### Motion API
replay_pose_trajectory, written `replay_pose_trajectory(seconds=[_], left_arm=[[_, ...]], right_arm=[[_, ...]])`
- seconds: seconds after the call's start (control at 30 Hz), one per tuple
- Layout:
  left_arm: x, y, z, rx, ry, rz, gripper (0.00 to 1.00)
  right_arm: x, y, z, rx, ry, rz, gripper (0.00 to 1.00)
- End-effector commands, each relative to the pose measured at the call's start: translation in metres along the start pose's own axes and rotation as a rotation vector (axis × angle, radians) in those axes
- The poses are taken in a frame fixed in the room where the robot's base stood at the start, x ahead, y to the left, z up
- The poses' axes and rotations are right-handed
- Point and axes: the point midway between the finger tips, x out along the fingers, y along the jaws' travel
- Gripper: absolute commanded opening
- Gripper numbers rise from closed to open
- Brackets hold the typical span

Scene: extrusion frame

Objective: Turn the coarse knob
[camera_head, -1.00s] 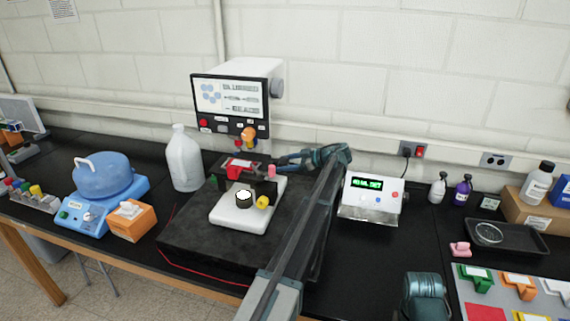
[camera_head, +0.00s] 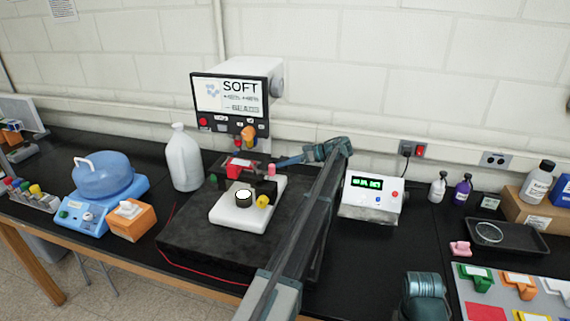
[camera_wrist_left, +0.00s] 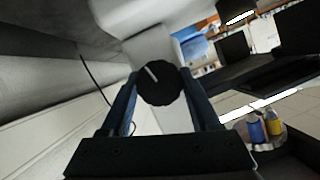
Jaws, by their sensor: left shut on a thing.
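The coarse knob (camera_wrist_left: 161,84) is round and black with a white pointer line in the left wrist view. My left gripper (camera_head: 281,162) is shut on it, with one finger on each side of the knob in the wrist view. In the head view this gripper reaches the back right side of the microscope (camera_head: 230,210), which has a white base. The knob cannot be made out there.
A monitor (camera_head: 228,99) reading "SOFT" stands behind the microscope. A white control box (camera_head: 371,198) stands to the right, a white jug (camera_head: 183,160) to the left. A blue device (camera_head: 103,178) and an orange box (camera_head: 133,220) are further left.

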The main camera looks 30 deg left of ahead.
Motion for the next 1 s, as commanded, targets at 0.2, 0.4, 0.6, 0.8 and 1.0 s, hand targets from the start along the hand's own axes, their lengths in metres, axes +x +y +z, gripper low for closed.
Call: replay_pose_trajectory(seconds=[0.2,0.4,0.6,0.8,1.0], left_arm=[[-0.0005,0.0002,0.0005,0.010,-0.002,-0.003,0.07],[-0.0006,0.0002,0.0005,0.009,-0.002,-0.002,0.07],[-0.0004,0.0001,0.0003,0.008,-0.001,-0.002,0.91],[-0.0002,0.0001,0.0001,0.007,-0.001,-0.003,0.91],[-0.0009,-0.0001,-0.0015,0.007,0.000,-0.003,0.91]], right_arm=[[0.0001,0.0000,0.0000,0.000,0.000,0.000,0.72],[0.0001,0.0000,0.0000,0.000,0.000,0.000,0.72],[0.0001,0.0000,0.0000,0.000,0.000,0.000,0.72],[0.0001,0.0000,0.0000,0.000,0.000,0.000,0.72],[-0.0016,0.0002,0.0001,0.000,0.000,0.000,0.72]])
